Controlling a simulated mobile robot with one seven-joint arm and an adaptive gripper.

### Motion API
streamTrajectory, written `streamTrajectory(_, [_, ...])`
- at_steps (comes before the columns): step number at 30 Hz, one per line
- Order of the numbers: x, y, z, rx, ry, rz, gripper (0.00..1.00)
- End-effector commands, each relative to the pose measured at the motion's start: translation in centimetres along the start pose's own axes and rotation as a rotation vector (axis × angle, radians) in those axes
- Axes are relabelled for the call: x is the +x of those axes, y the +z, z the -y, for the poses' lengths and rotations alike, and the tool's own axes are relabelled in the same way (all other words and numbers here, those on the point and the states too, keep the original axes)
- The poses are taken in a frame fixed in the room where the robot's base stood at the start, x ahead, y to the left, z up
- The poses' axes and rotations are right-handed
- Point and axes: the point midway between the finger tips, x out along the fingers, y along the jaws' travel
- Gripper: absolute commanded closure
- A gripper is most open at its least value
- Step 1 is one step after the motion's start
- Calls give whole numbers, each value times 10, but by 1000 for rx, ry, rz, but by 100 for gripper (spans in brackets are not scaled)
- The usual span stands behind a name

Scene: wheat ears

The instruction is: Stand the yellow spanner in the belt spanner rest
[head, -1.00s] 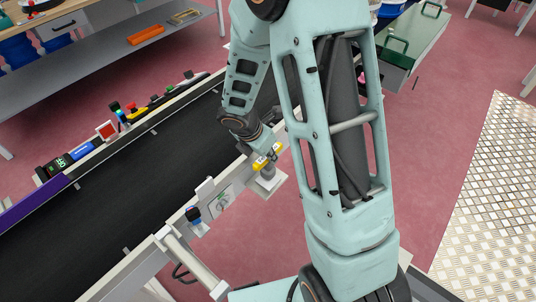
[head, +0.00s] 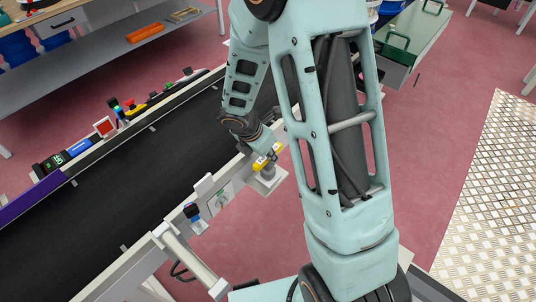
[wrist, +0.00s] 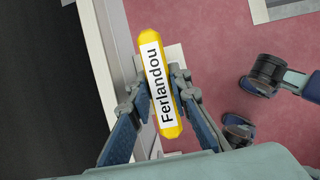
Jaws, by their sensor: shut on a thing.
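The yellow spanner (wrist: 177,132) carries a white label reading "Ferlandou" and is seen from above in the wrist view. My gripper (wrist: 160,84) is shut on it, with one finger on each side. In the head view the yellow spanner (head: 265,160) shows small below my wrist, above a pale grey fixture (head: 274,183) on the near side of the belt, which looks like the spanner rest. Part of that fixture (wrist: 174,54) shows behind the spanner in the wrist view. The spanner's lower part is hidden, so I cannot tell whether it touches the rest.
The black conveyor belt (head: 120,190) runs along the left, with a pale side rail. A control panel (head: 219,199) and a dark-topped button (head: 191,211) sit on the near rail, left of the fixture. Red floor lies to the right.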

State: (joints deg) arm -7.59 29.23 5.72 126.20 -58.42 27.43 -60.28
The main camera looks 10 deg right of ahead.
Motion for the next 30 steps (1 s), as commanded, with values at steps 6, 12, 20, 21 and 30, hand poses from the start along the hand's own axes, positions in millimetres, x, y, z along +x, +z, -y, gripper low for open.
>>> streamTrajectory(6, [7, -3, 0, 0, 1, 1, 100])
streamTrajectory(12, [8, -3, 0, 0, 1, 1, 70])
streamTrajectory(20, [8, -3, 0, 0, 0, 0, 62])
streamTrajectory(21, [8, -4, 0, 0, 0, 0, 62])
streamTrajectory(30, [-14, -2, 0, 3, 3, 2, 62])
